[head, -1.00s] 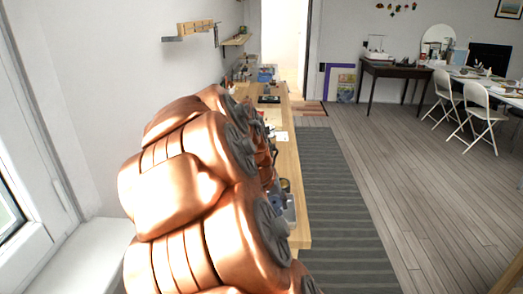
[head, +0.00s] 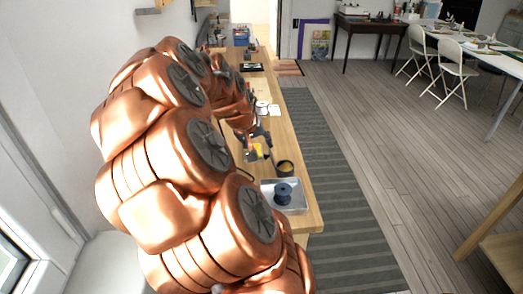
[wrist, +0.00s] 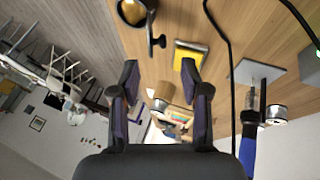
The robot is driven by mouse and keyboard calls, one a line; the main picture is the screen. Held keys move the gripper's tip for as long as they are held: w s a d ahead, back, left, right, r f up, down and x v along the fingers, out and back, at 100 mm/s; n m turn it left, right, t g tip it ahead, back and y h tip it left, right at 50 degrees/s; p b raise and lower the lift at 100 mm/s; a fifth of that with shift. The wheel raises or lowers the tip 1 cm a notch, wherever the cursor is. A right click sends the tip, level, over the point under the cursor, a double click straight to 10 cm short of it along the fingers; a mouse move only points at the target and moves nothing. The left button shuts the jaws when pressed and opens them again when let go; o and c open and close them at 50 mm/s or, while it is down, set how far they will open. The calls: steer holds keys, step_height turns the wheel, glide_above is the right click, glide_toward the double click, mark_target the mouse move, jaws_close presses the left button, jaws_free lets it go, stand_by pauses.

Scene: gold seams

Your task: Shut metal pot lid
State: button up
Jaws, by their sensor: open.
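A small dark round pot (head: 285,168) stands on the wooden bench, just behind a metal tray. In the wrist view the pot (wrist: 132,13) is at the top edge, partly cut off, with an amber inside showing. A black knobbed piece (wrist: 156,43) is beside it; I cannot tell whether it belongs to the lid. No lid is clearly seen covering the pot. My gripper (wrist: 160,80) is open and empty, its two dark fingers apart. In the head view my gripper (head: 258,142) is above the bench, left of and beyond the pot, and small.
A yellow block (wrist: 191,54) lies on the bench near my fingers. A black cable (wrist: 232,60) and a grey stand (wrist: 260,72) are at the wrist view's right. The striped rug (head: 335,170) is clear.

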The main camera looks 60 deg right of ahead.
mark_target(266, 155)
steer(key=shift+p+x, duration=0.6)
steer(key=shift+x, duration=2.5)
steer(key=shift+s, duration=0.1)
jaws_close()
